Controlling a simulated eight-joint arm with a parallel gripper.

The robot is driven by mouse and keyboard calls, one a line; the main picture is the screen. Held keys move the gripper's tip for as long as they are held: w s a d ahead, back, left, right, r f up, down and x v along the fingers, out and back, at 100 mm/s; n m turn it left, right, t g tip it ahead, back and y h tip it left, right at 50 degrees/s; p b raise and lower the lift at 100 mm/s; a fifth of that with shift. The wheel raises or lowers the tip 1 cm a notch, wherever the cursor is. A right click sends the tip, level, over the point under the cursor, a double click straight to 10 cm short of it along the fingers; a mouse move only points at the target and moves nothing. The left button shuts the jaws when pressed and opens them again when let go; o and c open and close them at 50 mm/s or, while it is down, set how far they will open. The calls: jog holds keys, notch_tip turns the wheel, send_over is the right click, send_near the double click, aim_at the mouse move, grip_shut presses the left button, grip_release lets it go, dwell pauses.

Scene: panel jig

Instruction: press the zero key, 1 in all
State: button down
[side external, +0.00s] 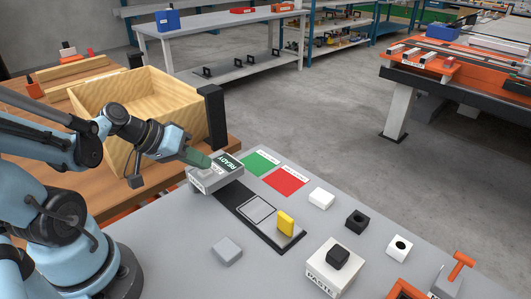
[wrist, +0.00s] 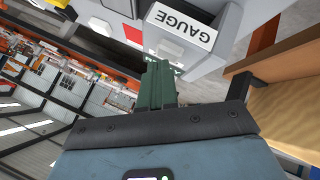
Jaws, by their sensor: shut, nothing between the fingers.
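The gauge (side external: 203,184) is a grey box at the left of the grey panel, with a dark screen (side external: 229,162) reading READY. In the wrist view the gauge (wrist: 218,62) carries a white GAUGE label, and a small pale raised block (wrist: 172,48) beside it may be the zero key; I see no lettering on it. My gripper (side external: 208,163) has green fingers, shut and empty, tilted down over the gauge's top beside the screen. In the wrist view my gripper (wrist: 158,70) overlaps the gauge and hides part of the screen. I cannot tell whether the fingertips touch a key.
A dark strip (side external: 236,196) with a yellow block (side external: 286,223) lies right of the gauge. Green (side external: 262,163) and red (side external: 286,181) patches lie behind. A PASTE box (side external: 330,268) stands front right. A wooden bin (side external: 165,88) stands behind my wrist.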

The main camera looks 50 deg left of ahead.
aim_at(200, 172)
dwell(0.4)
jog(key=shift+r, duration=0.95)
jog(key=shift+r, duration=0.1)
jog(key=shift+r, duration=2.4)
jog(key=w+d+f+m+g+y, duration=0.1)
jog(key=d+f+m+y, duration=0.1)
jog(key=d+m, duration=0.3)
jog(key=shift+d+g+y, duration=0.3)
jog(key=shift+d+y, duration=0.1)
jog(key=shift+d, duration=0.15)
